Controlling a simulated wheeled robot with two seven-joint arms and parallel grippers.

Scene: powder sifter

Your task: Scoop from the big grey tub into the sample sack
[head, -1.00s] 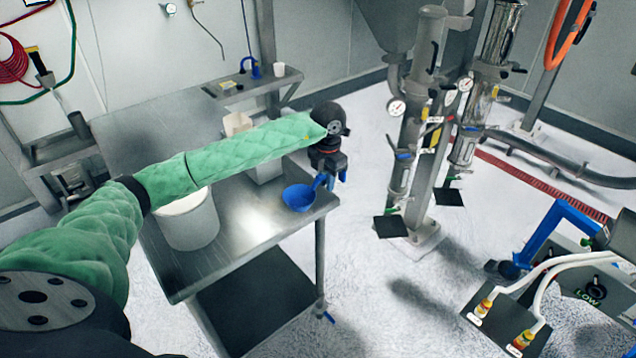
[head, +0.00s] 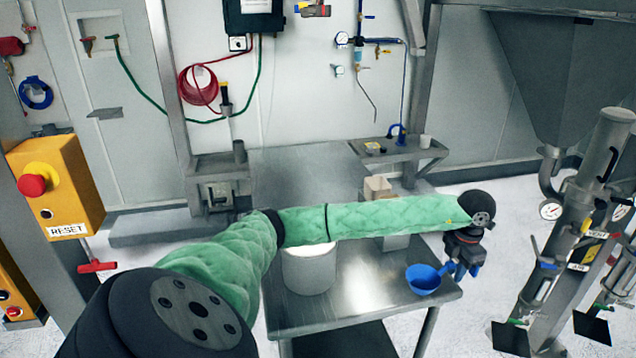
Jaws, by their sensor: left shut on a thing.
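My left gripper (head: 461,269) is shut on a blue scoop (head: 423,281) by its handle. The scoop's bowl is over the right part of the steel table (head: 345,309); the height of the gap and any contents cannot be told. A big pale grey tub (head: 309,272) stands on the table under my left arm, and the arm hides part of its top. A beige, open-topped sack-like thing (head: 377,186) shows just behind the arm, which hides its lower part. A pale block (head: 396,243) shows below the arm there. My right gripper is not in view.
Metal pipework with gauges (head: 560,245) stands to the right. A yellow reset box (head: 56,188) is at the left. The table's front middle is bare.

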